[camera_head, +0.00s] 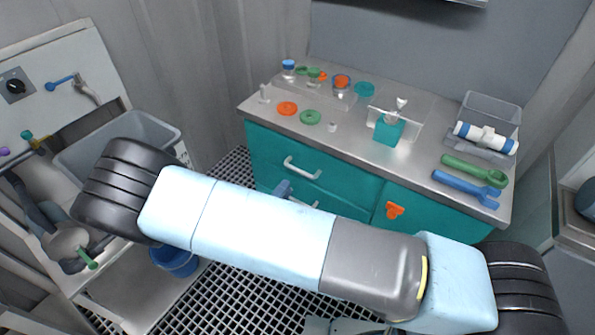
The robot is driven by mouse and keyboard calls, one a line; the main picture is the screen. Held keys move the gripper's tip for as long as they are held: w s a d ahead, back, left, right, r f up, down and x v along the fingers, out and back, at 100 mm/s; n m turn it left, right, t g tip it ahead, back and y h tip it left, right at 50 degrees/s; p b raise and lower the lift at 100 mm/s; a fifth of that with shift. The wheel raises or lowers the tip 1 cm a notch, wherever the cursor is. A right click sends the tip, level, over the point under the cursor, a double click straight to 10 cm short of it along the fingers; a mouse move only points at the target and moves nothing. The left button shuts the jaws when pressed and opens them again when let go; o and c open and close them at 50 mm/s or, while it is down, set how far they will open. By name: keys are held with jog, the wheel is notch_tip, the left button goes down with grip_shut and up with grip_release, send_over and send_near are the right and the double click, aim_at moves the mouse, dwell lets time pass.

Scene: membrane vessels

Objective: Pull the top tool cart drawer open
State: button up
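The teal tool cart (262,140) stands at centre right with a grey metal top. Its top drawer (335,188) is on the left half of the front, with a pale bar handle (301,168). The drawer front looks flush with the cart, so it appears closed. A second pale handle (303,203) shows lower down, partly covered by my arm. A small blue-grey piece (283,188) pokes up beside that lower handle; I cannot tell what it is. My arm crosses the foreground and hides the lower cart front. I cannot make out my gripper.
The cart top holds colored rings, a teal box (388,130), a green wrench (473,171), a blue wrench (466,188) and a clear bin (490,112). An orange latch (395,210) marks the right door. A grey sink-like tub (150,127) and blue bucket (174,262) are left.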

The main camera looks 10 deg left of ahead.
aim_at(298, 169)
jog(key=x, duration=0.8)
jog(key=shift+w+d, duration=0.1)
jog(key=shift+w, duration=0.15)
grip_shut()
